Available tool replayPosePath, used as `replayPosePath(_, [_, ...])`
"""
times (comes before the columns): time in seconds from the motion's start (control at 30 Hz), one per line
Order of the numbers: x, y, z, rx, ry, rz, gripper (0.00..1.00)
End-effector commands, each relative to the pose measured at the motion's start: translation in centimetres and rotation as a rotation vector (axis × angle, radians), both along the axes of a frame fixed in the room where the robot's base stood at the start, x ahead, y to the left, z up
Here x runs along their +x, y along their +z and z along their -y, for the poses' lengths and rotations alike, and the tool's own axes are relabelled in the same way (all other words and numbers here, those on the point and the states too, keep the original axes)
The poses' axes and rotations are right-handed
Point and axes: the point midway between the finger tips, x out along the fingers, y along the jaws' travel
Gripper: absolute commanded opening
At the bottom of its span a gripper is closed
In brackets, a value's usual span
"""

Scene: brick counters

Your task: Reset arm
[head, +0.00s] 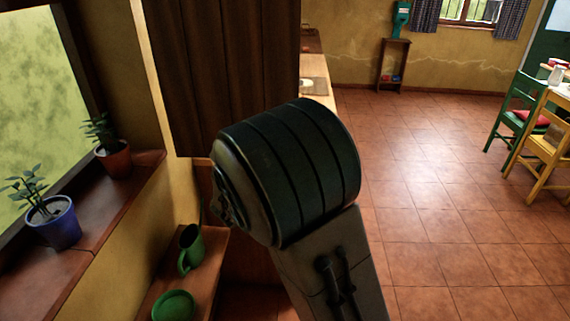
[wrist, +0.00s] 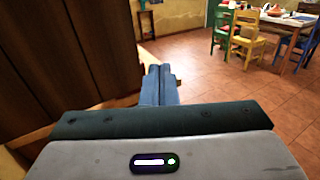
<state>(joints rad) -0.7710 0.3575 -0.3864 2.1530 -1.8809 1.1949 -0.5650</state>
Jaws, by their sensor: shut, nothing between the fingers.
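My gripper (wrist: 160,72) shows in the wrist view, its fingers together with nothing between them. It points out over the room, beside a dark wooden panel on the left. In the head view my arm fills the middle and hides what lies behind it; the gripper itself does not show there.
A dark wooden cabinet (head: 225,65) hangs close to my arm. Below left, a wooden shelf (head: 215,262) holds a green mug (head: 190,249) and a green bowl (head: 174,305). Potted plants (head: 53,220) stand on the window sill. The tiled floor (head: 440,190) at right is open, with chairs (head: 515,115) beyond.

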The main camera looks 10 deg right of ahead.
Motion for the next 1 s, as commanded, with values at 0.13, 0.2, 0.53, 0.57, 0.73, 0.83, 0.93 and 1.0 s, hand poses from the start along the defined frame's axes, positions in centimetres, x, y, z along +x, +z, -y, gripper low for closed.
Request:
replayPosePath(0.13, [-1.5,-0.1,-0.2,0.001,-0.001,-0.001,0.00])
replayPosePath(0.2, [-1.9,0.0,-0.1,0.005,-0.005,0.000,0.00])
replayPosePath(0.53, [-8.8,-1.7,8.4,0.449,-0.357,0.052,0.00])
replayPosePath(0.57, [-9.9,-2.1,9.2,0.514,-0.406,0.065,0.00])
replayPosePath(0.73, [-16.0,-4.1,11.7,0.871,-0.685,0.159,0.00])
replayPosePath(0.83, [-19.4,-5.1,11.9,1.077,-0.844,0.231,0.00])
replayPosePath(0.93, [-22.3,-5.8,11.2,1.277,-0.999,0.316,0.00])
replayPosePath(1.0, [-24.1,-6.1,10.4,1.414,-1.105,0.382,0.00])
